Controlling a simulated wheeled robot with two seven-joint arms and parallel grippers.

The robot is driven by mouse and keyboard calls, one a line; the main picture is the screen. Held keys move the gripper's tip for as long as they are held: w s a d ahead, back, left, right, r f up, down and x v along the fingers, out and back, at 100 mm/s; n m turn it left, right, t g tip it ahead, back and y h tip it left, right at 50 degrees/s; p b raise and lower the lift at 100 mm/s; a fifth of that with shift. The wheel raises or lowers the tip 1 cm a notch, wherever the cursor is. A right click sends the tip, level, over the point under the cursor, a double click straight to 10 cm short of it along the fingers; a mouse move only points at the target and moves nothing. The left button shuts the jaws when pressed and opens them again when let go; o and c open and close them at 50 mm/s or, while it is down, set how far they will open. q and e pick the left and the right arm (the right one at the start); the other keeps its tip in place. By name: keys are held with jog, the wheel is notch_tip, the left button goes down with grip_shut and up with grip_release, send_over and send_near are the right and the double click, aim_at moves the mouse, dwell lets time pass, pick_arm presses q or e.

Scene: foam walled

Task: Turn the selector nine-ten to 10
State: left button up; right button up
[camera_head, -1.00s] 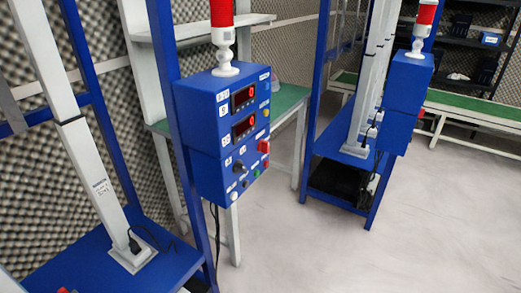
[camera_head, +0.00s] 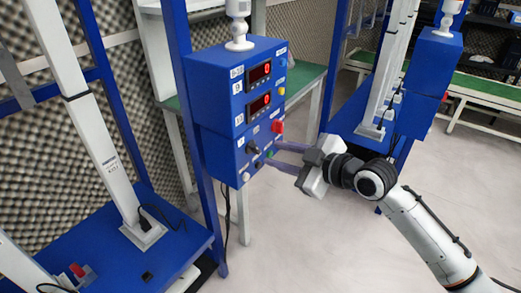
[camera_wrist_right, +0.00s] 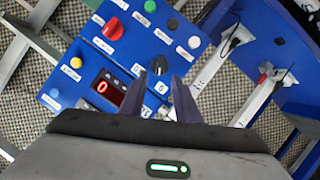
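The blue control box (camera_head: 220,142) on the post carries a black selector knob (camera_head: 252,147) low on its front. The black knob also shows in the wrist view (camera_wrist_right: 160,65), with small white labels beside it that are too small to read surely. My right gripper (camera_head: 274,155) reaches in from the right, close to the box's lower front. Its two purple fingers are apart and empty in the wrist view (camera_wrist_right: 160,76), with the black knob showing between and just beyond their tips. Contact cannot be made out. My left gripper is not in view.
Two red-digit displays (camera_head: 260,74) are above. A second blue box (camera_head: 432,65) stands at the right. Floor between is clear.

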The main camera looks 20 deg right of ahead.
aim_at(258, 149)
jog(key=x, duration=0.7)
jog(key=shift+w, duration=0.1)
grip_shut()
